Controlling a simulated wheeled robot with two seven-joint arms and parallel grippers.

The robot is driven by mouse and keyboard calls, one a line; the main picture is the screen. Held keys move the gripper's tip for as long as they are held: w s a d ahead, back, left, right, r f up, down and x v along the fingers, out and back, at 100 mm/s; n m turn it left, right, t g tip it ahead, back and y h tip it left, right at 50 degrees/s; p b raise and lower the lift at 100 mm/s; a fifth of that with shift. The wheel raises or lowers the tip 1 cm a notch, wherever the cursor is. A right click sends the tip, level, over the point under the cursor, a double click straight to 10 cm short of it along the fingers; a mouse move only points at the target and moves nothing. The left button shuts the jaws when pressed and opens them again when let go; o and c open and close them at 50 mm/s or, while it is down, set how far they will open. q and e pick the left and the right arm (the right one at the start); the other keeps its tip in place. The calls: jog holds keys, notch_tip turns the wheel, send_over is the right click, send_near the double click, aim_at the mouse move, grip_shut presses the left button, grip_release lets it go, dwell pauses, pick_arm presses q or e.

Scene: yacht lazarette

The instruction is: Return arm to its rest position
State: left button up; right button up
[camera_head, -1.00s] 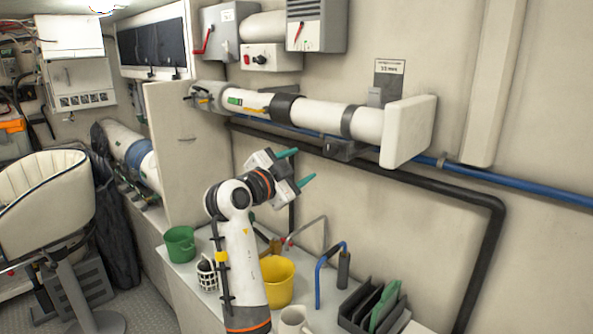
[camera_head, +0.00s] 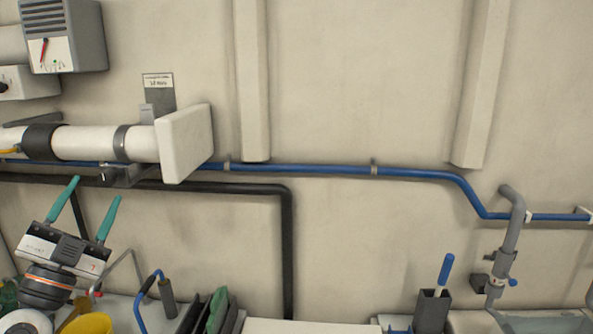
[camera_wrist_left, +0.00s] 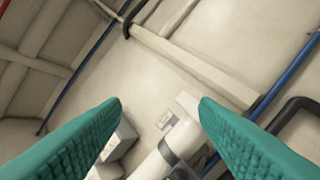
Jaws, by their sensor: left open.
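My left gripper (camera_head: 88,207) is at the lower left of the head view, with its two teal fingers pointing up. The fingers are apart and nothing is between them. It stands in front of the wall, below the white cylinder (camera_head: 85,143) in that view. In the left wrist view the two teal fingers of the left gripper (camera_wrist_left: 160,108) are also spread wide, with the wall and the cylinder end behind them. My right gripper is not in view.
A blue pipe (camera_head: 300,169) and a black pipe (camera_head: 288,250) run along the wall. On the counter are a yellow bucket (camera_head: 90,324), a dark rack with a green item (camera_head: 217,310), and a grey holder with a blue-handled tool (camera_head: 432,310). A grey valve pipe (camera_head: 507,250) is at right.

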pick_arm(q)
jog(key=s+a+f+n+g+y, duration=0.1)
jog(key=s+f+n+g+y, duration=0.25)
jog(key=f+n, duration=0.4)
jog(key=s+f+n+g+y, duration=0.2)
jog(key=f+n+g+y, duration=0.25)
jog(key=f, duration=0.65)
jog(key=s+a+f+n+g+y, duration=0.1)
jog(key=s+f+n+g+y, duration=0.3)
jog(key=f, duration=0.5)
jog(key=s+d+f+m+g+h, duration=0.6)
jog(key=s+d+f+g, duration=0.4)
jog(key=s+d+f, duration=0.55)
notch_tip(320, 180, down, 26)
jog(key=s+a+n, duration=0.1)
jog(key=a, duration=0.1)
jog(key=s+a+f+g+b, duration=0.1)
jog(key=s+a+f+g, duration=0.1)
jog(key=s+f, duration=1.5)
notch_tip(320, 180, down, 2)
jog(key=shift+s+a+f+h+b, duration=0.2)
jog(key=shift+a+h+b, duration=0.1)
jog(key=shift+b, duration=0.1)
